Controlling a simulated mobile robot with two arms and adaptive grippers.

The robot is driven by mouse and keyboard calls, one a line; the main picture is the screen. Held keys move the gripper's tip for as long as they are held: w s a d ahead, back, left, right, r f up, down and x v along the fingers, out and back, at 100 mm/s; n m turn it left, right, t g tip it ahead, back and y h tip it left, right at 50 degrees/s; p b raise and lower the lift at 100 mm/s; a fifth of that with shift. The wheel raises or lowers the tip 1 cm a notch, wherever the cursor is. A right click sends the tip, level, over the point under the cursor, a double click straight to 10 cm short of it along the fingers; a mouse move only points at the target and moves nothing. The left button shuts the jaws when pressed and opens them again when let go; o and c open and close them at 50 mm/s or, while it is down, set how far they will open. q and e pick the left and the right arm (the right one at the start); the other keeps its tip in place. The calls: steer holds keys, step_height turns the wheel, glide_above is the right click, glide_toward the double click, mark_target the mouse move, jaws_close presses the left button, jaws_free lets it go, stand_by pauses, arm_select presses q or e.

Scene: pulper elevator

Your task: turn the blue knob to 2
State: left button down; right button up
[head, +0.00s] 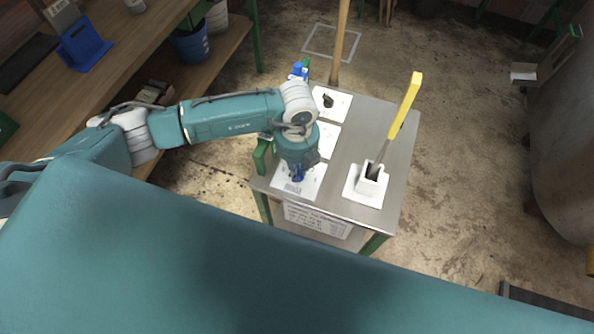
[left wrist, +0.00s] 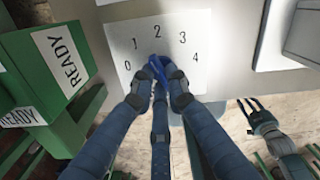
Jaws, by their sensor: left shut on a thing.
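The blue knob (left wrist: 157,68) sits on a white dial plate (left wrist: 182,27) marked 0, 1, 2, 3 and 4. My left gripper (left wrist: 159,86) is shut on the knob, its dark fingers around it. The fingers hide part of the knob, so I cannot tell exactly which number it points to. In the head view the left gripper (head: 297,174) reaches down onto the plate (head: 311,184) at the table's near left corner. My right gripper (left wrist: 258,107) shows at the right of the left wrist view, apart from the table, with its fingers spread and empty.
The metal table (head: 345,150) also bears a white switch box (head: 368,186) with a long yellow-ended lever (head: 405,105) and a black knob (head: 328,101). A green READY block (left wrist: 52,68) stands close left of the dial. A wooden workbench (head: 130,45) is at left.

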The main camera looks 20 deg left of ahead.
arm_select(q)
steer(key=m+b, duration=0.2)
steer(key=m, duration=0.1)
steer(key=shift+w, duration=0.15)
steer(key=shift+m+b, duration=0.6)
steer(key=shift+m, duration=0.2)
steer(key=shift+r, duration=0.1)
steer(key=c, duration=1.7)
jaws_free()
step_height(320, 180, up, 12)
